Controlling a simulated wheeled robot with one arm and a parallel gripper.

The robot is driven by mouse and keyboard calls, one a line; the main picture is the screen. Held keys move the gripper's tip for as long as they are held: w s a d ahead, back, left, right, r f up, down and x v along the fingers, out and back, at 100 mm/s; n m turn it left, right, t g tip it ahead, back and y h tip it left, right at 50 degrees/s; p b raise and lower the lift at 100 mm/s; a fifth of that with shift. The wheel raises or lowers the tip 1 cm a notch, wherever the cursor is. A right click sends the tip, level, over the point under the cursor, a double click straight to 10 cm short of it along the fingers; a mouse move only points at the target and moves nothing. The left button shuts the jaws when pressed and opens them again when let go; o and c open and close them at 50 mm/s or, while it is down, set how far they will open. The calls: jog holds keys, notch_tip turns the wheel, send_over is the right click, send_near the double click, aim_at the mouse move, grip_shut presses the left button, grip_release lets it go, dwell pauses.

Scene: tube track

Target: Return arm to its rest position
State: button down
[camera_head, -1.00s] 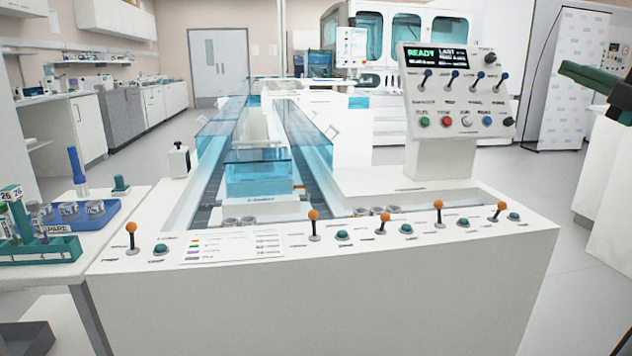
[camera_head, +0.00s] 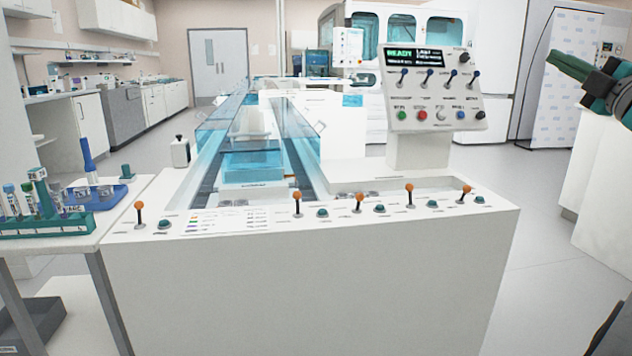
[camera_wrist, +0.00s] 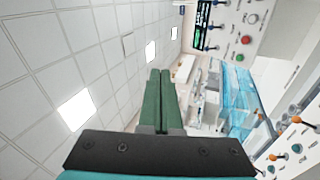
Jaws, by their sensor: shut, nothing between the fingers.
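My gripper (camera_wrist: 158,100) shows in the wrist view as two green fingers pressed together, with nothing between them. In the head view my gripper (camera_head: 568,66) and wrist enter at the right edge, raised in the air and pointing left. It is apart from the white track machine (camera_head: 320,270) and its control panel (camera_head: 432,92). The wrist view is turned on its side, with the ceiling at left and the control panel (camera_wrist: 240,30) at upper right.
Orange-tipped levers (camera_head: 409,190) and teal buttons line the machine's front. Blue clear covers (camera_head: 250,140) stand over the track. A side table at left holds a green tube rack (camera_head: 45,224) and a blue tray (camera_head: 108,194). Open floor (camera_head: 540,230) lies right of the machine.

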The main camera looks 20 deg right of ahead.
jog(key=w+a+f+m+g+h, duration=0.3)
jog(key=w+f+m+g+h, duration=0.2)
jog(key=w+f+m+h, duration=0.65)
jog(key=s+a+f+m+g+y, duration=0.3)
jog(key=s+a+f+g, duration=0.1)
jog(key=a+f, duration=0.5)
jog(key=s+a+f+m+g+y, duration=0.35)
jog(key=a+f, duration=0.25)
jog(key=f, duration=0.6)
jog(key=s+a+f+g+y, duration=0.3)
jog(key=s+a+f+g, duration=0.3)
jog(key=s+a+f, duration=0.65)
jog(key=s+a+f+n+g+y, duration=0.1)
jog(key=s+a+f+g, duration=0.4)
jog(key=s+a, duration=0.8)
jog(key=s+f+y, duration=0.1)
jog(key=s+f, duration=0.1)
jog(key=s, duration=0.1)
jog(key=shift+y, duration=0.4)
jog(key=shift+g, duration=0.25)
